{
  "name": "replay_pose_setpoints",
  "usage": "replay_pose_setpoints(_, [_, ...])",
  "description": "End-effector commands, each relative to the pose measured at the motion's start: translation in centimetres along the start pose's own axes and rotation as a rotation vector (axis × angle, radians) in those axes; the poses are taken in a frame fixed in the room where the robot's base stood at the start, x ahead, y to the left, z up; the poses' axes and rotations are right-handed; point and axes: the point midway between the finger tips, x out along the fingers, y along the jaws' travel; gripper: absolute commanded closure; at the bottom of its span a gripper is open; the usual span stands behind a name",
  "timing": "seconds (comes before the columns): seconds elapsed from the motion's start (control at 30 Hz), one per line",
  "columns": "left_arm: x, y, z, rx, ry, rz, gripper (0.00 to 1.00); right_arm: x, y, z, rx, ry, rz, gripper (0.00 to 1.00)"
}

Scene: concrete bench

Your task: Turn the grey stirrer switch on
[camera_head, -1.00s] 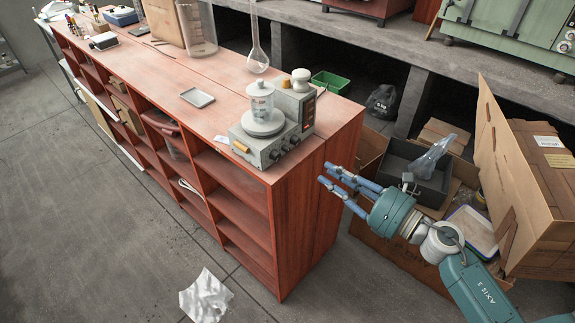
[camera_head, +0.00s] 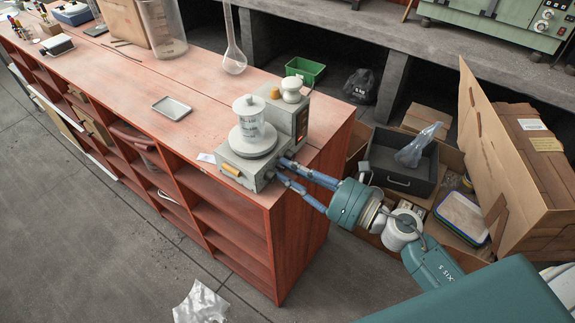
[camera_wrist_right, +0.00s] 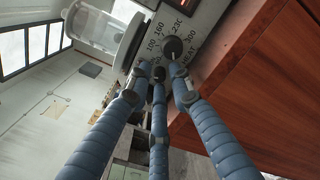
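The grey stirrer (camera_head: 240,174) stands at the near right end of the wooden bench, with a lidded glass beaker (camera_head: 250,120) on its round plate. A yellow-orange piece (camera_head: 231,169) sits at the left of its front face; I cannot tell its setting. My right gripper (camera_head: 276,170) is at the right part of that face, its blue fingers spread and covering the knobs in the head view. In the right wrist view the fingertips (camera_wrist_right: 160,72) are just below a black knob (camera_wrist_right: 173,48) marked HEAT; I cannot tell whether they touch it. My left gripper is not in view.
Right of the bench is an open cardboard box (camera_head: 520,170) with a dark drawer tray (camera_head: 395,178).

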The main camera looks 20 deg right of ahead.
Motion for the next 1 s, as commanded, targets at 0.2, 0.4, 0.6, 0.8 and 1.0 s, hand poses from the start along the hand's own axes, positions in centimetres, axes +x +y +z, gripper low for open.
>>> replay_pose_setpoints(0.2, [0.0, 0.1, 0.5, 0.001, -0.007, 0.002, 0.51, 0.0, 0.0, 0.0, 0.001, 0.000, 0.000, 0.95])
replay_pose_setpoints(0.4, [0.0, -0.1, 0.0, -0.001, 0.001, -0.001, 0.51, 0.0, 0.0, 0.0, 0.001, 0.000, 0.000, 1.00])
replay_pose_setpoints(0.6, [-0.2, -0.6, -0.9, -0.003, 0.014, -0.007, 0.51, 0.0, 0.0, 0.1, 0.026, 0.000, 0.000, 1.00])
replay_pose_setpoints(0.8, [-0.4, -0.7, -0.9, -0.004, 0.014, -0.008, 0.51, 0.0, 0.0, 0.1, 0.046, 0.000, 0.000, 1.00])
replay_pose_setpoints(1.0, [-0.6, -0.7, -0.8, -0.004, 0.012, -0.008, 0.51, 0.0, 0.0, 0.1, 0.071, 0.000, -0.001, 1.00])
